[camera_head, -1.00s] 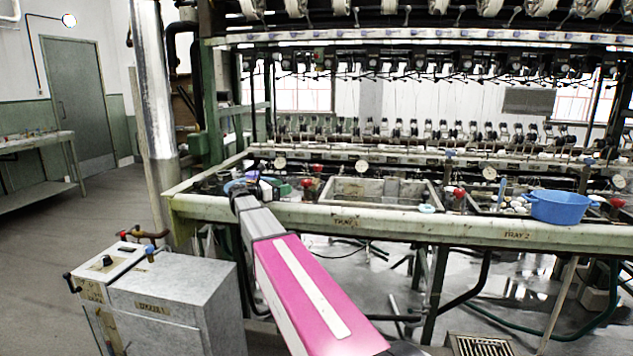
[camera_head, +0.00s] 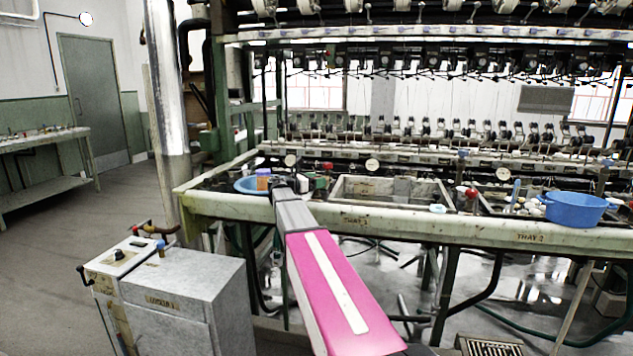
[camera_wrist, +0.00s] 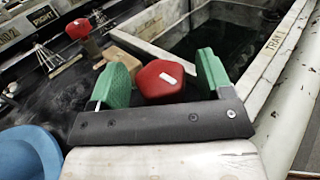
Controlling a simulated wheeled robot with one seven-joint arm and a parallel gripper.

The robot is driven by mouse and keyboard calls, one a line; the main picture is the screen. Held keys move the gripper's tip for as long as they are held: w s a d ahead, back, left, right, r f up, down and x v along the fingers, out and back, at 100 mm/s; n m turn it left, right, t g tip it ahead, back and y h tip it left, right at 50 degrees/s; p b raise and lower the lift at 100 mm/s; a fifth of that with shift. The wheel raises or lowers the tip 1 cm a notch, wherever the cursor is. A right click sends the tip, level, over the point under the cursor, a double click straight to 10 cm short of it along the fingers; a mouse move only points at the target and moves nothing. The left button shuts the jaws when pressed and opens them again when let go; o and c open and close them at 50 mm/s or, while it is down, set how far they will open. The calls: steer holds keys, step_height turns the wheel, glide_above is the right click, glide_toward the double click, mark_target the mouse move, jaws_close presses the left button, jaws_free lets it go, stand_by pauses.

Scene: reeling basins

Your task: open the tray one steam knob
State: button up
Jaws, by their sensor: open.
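In the wrist view a red steam knob (camera_wrist: 160,82) with a small white mark sits between the two green fingers of my gripper (camera_wrist: 160,66). The fingers are open, one on each side of the knob. I cannot tell if either finger touches it. The tray one basin (camera_wrist: 235,38) lies just beyond and to the right, with a TRAY 1 label on its rim. A second red knob (camera_wrist: 78,29) stands farther off at upper left. In the head view one red knob (camera_head: 327,166) shows behind my gripper; my arm hides the near knob.
A blue bowl (camera_wrist: 24,152) is close at the left of my gripper. A larger blue basin (camera_head: 575,208) sits at the right of the bench. A grey metal cabinet (camera_head: 190,290) stands on the floor at left.

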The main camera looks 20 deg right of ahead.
steer(key=shift+d, duration=0.15)
steer(key=c, duration=0.9)
